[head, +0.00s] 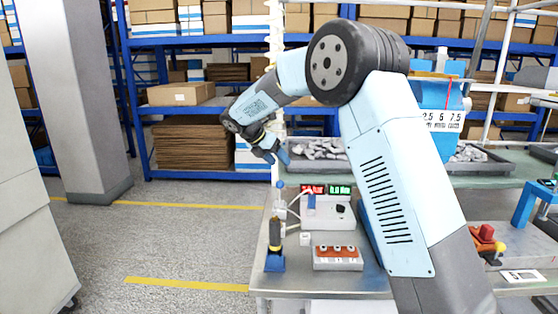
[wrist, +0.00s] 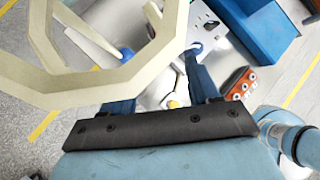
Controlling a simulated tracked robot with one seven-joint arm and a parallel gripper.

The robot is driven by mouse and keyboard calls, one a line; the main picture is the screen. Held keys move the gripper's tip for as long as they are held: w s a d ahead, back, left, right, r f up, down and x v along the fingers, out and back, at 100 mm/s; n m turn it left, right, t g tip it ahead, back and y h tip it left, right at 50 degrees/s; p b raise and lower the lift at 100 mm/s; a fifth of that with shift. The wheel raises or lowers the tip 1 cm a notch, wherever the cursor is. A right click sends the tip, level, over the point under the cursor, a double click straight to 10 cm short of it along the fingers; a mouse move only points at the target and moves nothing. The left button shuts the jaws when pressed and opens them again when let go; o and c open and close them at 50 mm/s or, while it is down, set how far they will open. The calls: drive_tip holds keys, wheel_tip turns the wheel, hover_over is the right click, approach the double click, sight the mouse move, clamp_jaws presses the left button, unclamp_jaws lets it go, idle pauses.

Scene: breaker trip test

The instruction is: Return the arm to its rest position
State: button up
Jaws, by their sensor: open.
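My arm is raised and bent over the workbench (head: 262,275). My gripper (head: 276,155) hangs at the bench's left end, above a white test unit (head: 325,212) with a red and a green display. In the wrist view, my gripper's blue fingers (wrist: 163,92) are apart, with nothing clearly held between them. The test unit's white panel (wrist: 205,18) shows beyond them. A red box with several white buttons (head: 337,258) sits in front of the unit and shows in the wrist view (wrist: 238,84).
A black and yellow tool (head: 275,235) stands in a blue holder at the bench's left edge. A pale angular frame (wrist: 85,85) is close to the wrist camera. Grey trays (head: 320,165) lie behind. Blue shelving (head: 185,173) stands at the back; the left floor is clear.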

drive_tip(key=s+d+r+m+y, duration=0.2)
drive_tip(key=s+d+r+m, duration=0.45)
drive_tip(key=s+d, duration=0.3)
drive_tip(key=s+d+r+m+y, duration=0.1)
drive_tip(key=s+d+r+m, duration=0.5)
drive_tip(key=s+d, duration=0.4)
drive_tip(key=s+d+f+m+y, duration=0.1)
drive_tip(key=s+d+f+m, duration=0.1)
drive_tip(key=s+m, duration=0.6)
drive_tip(key=s+d+f+m+t+y, duration=0.1)
drive_tip(key=s+m, duration=0.7)
drive_tip(key=s, duration=0.9)
drive_tip(key=d+f+y, duration=0.1)
drive_tip(key=d+f, duration=0.1)
drive_tip(key=d, duration=0.1)
drive_tip(key=shift+f+y, duration=0.3)
